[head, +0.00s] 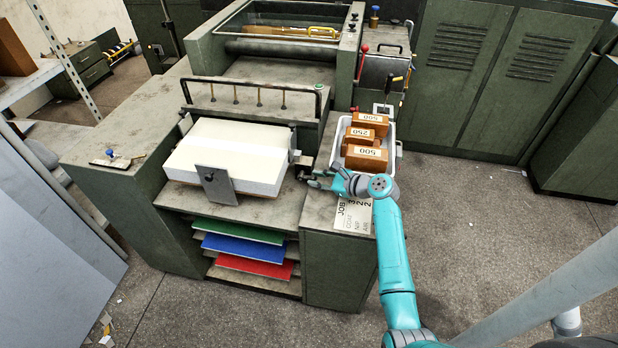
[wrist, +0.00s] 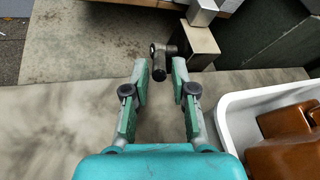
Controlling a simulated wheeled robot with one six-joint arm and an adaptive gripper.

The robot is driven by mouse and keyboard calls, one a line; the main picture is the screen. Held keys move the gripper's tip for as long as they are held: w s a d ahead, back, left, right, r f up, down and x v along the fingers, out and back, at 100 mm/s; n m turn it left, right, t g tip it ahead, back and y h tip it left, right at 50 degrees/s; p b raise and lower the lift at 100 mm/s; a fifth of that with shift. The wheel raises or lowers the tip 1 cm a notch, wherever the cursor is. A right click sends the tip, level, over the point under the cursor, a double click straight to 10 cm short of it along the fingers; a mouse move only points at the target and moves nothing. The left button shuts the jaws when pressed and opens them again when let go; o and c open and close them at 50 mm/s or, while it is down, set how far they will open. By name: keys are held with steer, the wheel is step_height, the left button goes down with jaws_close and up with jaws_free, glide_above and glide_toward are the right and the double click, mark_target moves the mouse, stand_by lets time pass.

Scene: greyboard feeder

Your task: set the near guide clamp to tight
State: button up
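The near guide clamp (head: 304,160) is at the right edge of the white board stack in the head view, partly hard to make out beside my fingers. In the wrist view it is a dark lever handle (wrist: 158,70) on a pivot beside a grey metal block (wrist: 199,42). My gripper (head: 317,179) is open and empty, above the worktop just right of the clamp. In the wrist view its two fingers (wrist: 160,80) are spread, and the handle's end shows between the fingertips. I cannot tell whether they touch it.
A white tray (head: 398,152) holding brown weight blocks (head: 366,159) stands close to the right of my gripper. A label sheet (head: 353,216) lies on the worktop below my wrist. The board stack (head: 229,146) has a grey plate (head: 215,184) at its front.

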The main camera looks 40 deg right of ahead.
mark_target(303, 177)
steer(key=shift+x, duration=1.8)
jaws_close()
